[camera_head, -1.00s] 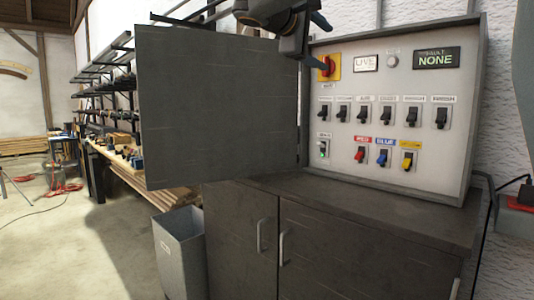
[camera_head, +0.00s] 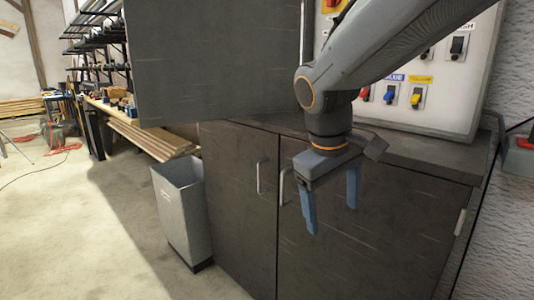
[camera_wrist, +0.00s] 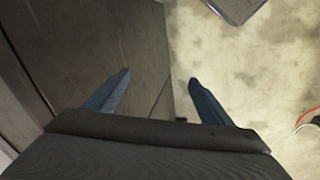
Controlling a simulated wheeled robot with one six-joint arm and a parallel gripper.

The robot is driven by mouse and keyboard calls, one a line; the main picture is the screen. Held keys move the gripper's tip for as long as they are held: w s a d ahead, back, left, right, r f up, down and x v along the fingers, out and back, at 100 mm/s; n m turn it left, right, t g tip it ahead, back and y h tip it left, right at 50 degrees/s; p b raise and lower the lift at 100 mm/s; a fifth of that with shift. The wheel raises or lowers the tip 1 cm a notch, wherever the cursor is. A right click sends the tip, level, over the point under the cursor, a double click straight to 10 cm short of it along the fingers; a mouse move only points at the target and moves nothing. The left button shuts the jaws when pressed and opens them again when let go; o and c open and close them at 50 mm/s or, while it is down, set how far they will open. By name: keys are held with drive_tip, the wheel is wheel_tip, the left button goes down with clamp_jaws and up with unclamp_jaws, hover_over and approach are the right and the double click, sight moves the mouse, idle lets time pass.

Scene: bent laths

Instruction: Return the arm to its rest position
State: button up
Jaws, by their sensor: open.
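My gripper (camera_head: 331,215) hangs in front of the dark cabinet (camera_head: 240,210), below the level of its top, with its two blue fingers apart and pointing down. Nothing is between the fingers. My arm comes in from the upper right and hides part of the switch panel (camera_head: 472,98). In the wrist view my gripper (camera_wrist: 160,85) also shows open and empty, with the cabinet side at the left and the concrete floor (camera_wrist: 240,70) at the right.
The grey panel door (camera_head: 215,60) stands open at the left of the switches. A grey bin (camera_head: 180,215) stands on the floor beside the cabinet. Cabinet handles (camera_head: 260,178) are close to my gripper. A red-topped box (camera_head: 522,150) is at the right wall.

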drive_tip(key=s+a+f+m+g+y, duration=0.2)
drive_tip(key=s+f+m+y, duration=0.15)
drive_tip(key=s+f, duration=0.8)
drive_tip(key=d+r+m+h+p, duration=0.1)
drive_tip(key=d+r+m+p, duration=0.1)
drive_tip(key=d+r+p, duration=0.6)
drive_tip(key=s+p, duration=0.1)
drive_tip(key=p, duration=0.4)
drive_tip(key=shift+d+h, duration=0.1)
drive_tip(key=shift+h, duration=0.15)
drive_tip(key=shift+c, duration=0.3)
